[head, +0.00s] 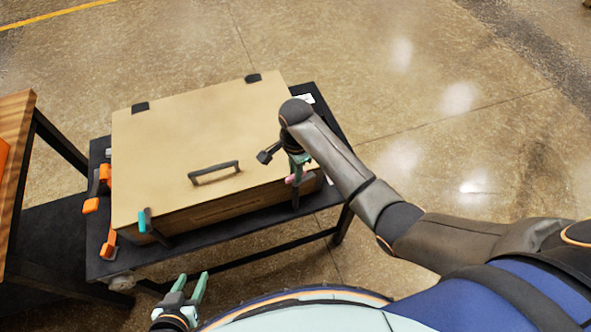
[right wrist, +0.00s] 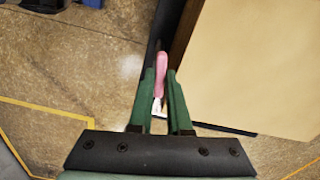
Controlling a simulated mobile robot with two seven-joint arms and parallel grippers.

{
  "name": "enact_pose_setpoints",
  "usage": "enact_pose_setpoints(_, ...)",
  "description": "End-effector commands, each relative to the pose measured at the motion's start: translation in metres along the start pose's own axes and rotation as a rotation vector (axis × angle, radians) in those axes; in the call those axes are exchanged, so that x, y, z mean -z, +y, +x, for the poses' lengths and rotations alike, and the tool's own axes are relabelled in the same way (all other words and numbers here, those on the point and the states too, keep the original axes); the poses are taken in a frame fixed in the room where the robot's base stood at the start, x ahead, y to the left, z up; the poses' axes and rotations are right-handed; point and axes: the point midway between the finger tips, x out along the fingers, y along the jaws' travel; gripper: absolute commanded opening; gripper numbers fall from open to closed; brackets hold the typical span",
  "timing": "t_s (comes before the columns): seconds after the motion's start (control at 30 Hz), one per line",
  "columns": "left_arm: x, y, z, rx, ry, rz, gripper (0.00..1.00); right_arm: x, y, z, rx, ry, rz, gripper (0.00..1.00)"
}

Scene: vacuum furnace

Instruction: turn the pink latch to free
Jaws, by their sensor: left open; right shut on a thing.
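The pink latch (head: 291,180) is at the front right corner of the tan furnace box (head: 200,130). It also shows in the right wrist view (right wrist: 161,72), between the green fingers. My right gripper (head: 299,172) reaches down at that corner and is shut on the pink latch (right wrist: 158,92). My left gripper (head: 190,285) is open and empty in front of the table, below the box's front left. A teal latch (head: 145,220) sits at the box's front left corner. The black handle (head: 214,172) lies on the lid, which is down.
The box stands on a black table (head: 240,212). Orange clamp-like items (head: 98,190) lie along the table's left side. A wooden-topped bench (head: 14,130) stands at the far left. The floor behind and to the right is clear.

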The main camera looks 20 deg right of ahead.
Motion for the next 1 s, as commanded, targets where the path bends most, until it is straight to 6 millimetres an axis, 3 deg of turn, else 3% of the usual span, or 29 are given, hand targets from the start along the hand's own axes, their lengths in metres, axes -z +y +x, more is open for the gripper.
enact_pose_setpoints(0.7,0.0000,0.0001,-0.0002,0.000,0.000,0.000,0.50,0.0026,0.0000,-0.0005,0.000,0.007,0.079,0.00)
enact_pose_setpoints(0.73,0.0000,0.0001,-0.0002,0.000,0.000,0.000,0.50,0.0026,-0.0001,-0.0006,0.000,0.007,0.079,0.17)
enact_pose_setpoints(1.0,0.0000,0.0001,-0.0001,0.000,0.000,0.000,0.50,0.0013,-0.0002,-0.0004,0.001,0.004,0.077,0.46)
